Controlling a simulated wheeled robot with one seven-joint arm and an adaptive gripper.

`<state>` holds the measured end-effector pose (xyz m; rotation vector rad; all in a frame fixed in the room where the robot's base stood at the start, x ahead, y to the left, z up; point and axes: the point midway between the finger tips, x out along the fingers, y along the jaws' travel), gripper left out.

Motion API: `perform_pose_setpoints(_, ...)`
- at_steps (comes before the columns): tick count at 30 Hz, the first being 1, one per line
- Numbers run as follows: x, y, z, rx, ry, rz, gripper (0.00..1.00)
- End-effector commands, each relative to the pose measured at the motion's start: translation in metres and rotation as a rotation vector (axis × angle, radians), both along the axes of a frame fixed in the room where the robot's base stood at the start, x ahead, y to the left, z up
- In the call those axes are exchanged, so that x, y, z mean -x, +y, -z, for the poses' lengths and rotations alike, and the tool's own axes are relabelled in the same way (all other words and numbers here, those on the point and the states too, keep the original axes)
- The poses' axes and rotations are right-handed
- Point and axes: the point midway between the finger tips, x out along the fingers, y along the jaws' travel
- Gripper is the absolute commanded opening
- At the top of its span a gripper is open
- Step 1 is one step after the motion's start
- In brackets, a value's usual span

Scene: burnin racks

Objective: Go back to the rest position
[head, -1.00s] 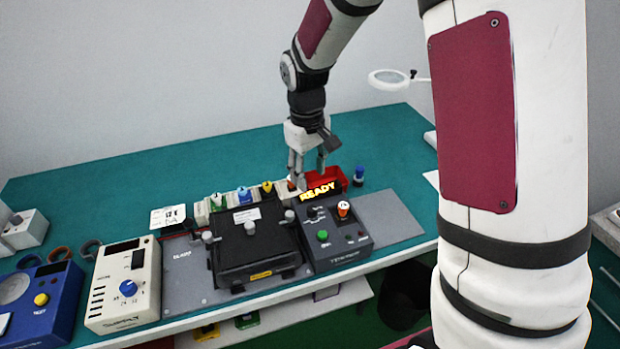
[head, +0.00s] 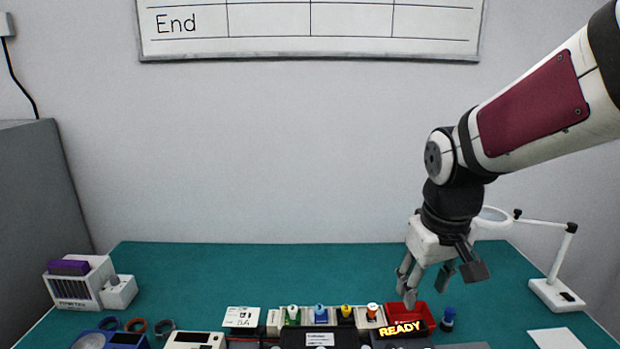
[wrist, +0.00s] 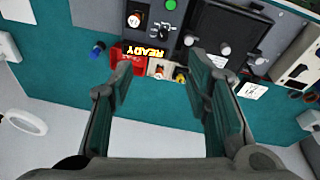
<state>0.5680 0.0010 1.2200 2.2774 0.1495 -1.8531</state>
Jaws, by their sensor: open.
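My gripper (head: 425,284) is above the back right part of the teal bench, over the area by the red bin (head: 418,314) and the lit READY display (head: 403,329). In the wrist view my gripper (wrist: 163,92) has its two fingers spread wide apart with nothing between them. The READY display (wrist: 158,55) and the red bin (wrist: 130,58) lie beyond the fingers there, apart from them. The rest position itself is not marked in any view.
A row of coloured-knob pieces (head: 320,314) stands behind the black fixture (wrist: 232,32). A magnifier lamp (head: 556,285) stands right of my arm; a blue-capped item (head: 447,318) is beside the bin. A white rack (head: 82,284) sits far left. The back middle of the bench (head: 250,275) is clear.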

Motion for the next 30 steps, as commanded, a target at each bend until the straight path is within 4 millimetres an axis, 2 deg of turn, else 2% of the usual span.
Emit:
perform_pose_setpoints(1, 0.013, -0.001, -0.014, -0.004, -0.031, 0.016, 0.44)
perform_pose_setpoints(6, 0.057, -0.002, -0.044, -0.030, -0.112, 0.075, 0.44)
perform_pose_setpoints(10, 0.091, -0.002, -0.060, -0.054, -0.172, 0.116, 0.44)
perform_pose_setpoints(15, 0.130, -0.002, -0.069, -0.091, -0.239, 0.161, 0.44)
perform_pose_setpoints(21, 0.153, -0.001, -0.071, -0.116, -0.280, 0.187, 0.44)
perform_pose_setpoints(30, 0.157, -0.001, -0.070, -0.122, -0.285, 0.192, 0.44)
